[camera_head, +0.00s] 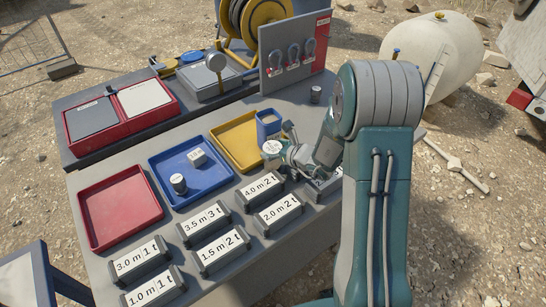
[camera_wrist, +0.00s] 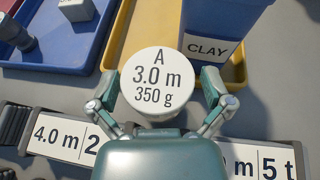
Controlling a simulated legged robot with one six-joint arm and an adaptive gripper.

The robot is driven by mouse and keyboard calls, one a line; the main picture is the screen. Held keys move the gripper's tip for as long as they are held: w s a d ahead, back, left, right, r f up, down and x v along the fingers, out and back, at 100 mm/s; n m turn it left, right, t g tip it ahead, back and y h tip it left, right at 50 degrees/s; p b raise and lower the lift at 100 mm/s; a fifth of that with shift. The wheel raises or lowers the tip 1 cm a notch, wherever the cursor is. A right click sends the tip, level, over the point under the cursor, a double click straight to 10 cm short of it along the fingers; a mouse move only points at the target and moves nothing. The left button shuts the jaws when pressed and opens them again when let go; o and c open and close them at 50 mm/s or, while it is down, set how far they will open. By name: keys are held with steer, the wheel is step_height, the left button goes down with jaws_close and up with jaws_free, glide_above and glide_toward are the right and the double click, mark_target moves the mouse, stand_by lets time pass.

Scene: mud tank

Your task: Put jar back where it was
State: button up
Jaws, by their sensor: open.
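The jar (camera_wrist: 150,78) has a round white lid marked "A 3.0 m 350 g". My gripper (camera_wrist: 160,88) is open, with one finger on each side of the jar; I cannot tell whether they touch it. In the head view, the jar (camera_head: 271,147) and my gripper (camera_head: 285,152) are at the front right of the yellow tray (camera_head: 228,142). I cannot tell whether the jar rests in the tray or at its edge. Its lower part is hidden.
A blue bin (camera_wrist: 222,30) labelled "CLAY" stands close behind the jar. The blue tray (camera_head: 160,160) holds a small lidded jar (camera_head: 178,183) and a pale block (camera_head: 197,157). The red tray (camera_head: 112,205) is empty. Label stands (camera_head: 279,213) line the table's front.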

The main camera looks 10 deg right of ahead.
steer(key=shift+a, duration=0.1)
steer(key=c, duration=1.1)
step_height(320, 180, up, 10)
steer(key=shift+r, duration=0.1)
